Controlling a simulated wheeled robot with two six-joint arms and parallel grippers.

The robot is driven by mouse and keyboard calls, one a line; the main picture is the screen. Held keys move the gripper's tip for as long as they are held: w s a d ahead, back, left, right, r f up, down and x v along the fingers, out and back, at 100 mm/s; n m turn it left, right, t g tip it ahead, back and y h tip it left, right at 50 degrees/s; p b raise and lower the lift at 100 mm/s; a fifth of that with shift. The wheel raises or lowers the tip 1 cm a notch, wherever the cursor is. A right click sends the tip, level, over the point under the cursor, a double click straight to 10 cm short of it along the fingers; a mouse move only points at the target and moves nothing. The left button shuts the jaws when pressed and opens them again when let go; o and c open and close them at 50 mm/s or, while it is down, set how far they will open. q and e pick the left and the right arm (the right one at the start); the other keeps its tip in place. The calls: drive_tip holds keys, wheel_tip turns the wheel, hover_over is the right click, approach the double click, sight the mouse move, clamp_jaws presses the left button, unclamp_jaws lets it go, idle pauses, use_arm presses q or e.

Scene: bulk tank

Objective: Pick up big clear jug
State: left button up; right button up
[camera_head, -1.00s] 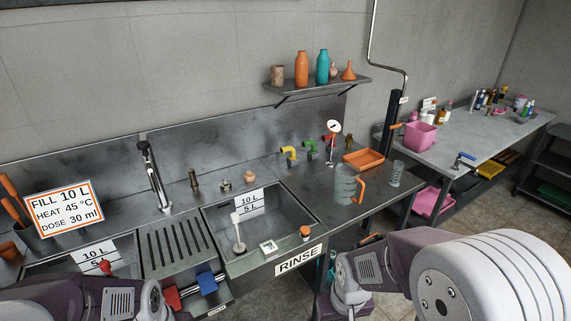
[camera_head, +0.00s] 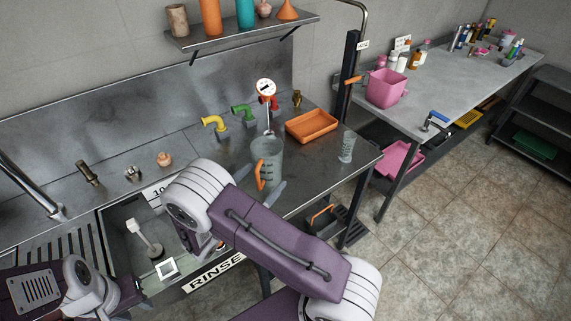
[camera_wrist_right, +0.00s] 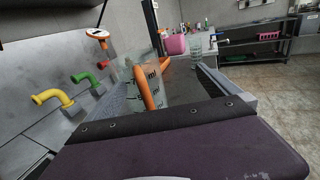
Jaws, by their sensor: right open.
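The big clear jug (camera_head: 267,152) stands upright on the steel counter, its orange handle (camera_head: 260,175) turned toward the front left. My right gripper (camera_head: 262,182) is open at the front of the jug, partly hidden behind my own arm. In the right wrist view the jug (camera_wrist_right: 128,72) and its handle show between the two spread fingers (camera_wrist_right: 165,92); I cannot tell whether they touch it.
A smaller clear beaker (camera_head: 347,147) stands near the counter's right end. An orange tray (camera_head: 312,126) lies behind the jug, beside a dial thermometer (camera_head: 266,89) and yellow (camera_head: 214,123) and green (camera_head: 243,111) pipe fittings. The sink (camera_head: 125,246) is to the left.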

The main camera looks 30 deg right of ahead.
sight(274, 165)
drive_tip(key=shift+w+d+f, duration=0.15)
drive_tip(key=shift+w+d, duration=0.35)
drive_tip(key=shift+w+d+f, duration=0.15)
drive_tip(key=shift+w+d, duration=0.3)
drive_tip(key=shift+d, duration=0.05)
drive_tip(key=shift+w+d+r, duration=0.1)
drive_tip(key=shift+d+r, duration=0.1)
drive_tip(key=shift+d, duration=0.05)
drive_tip(key=shift+d+p, duration=0.3)
drive_tip(key=x, duration=0.5)
drive_tip(key=shift+w+f+p, duration=0.15)
drive_tip(key=shift+f+p, duration=0.1)
drive_tip(key=shift+p, duration=0.15)
drive_tip(key=shift+a, duration=0.1)
clamp_jaws()
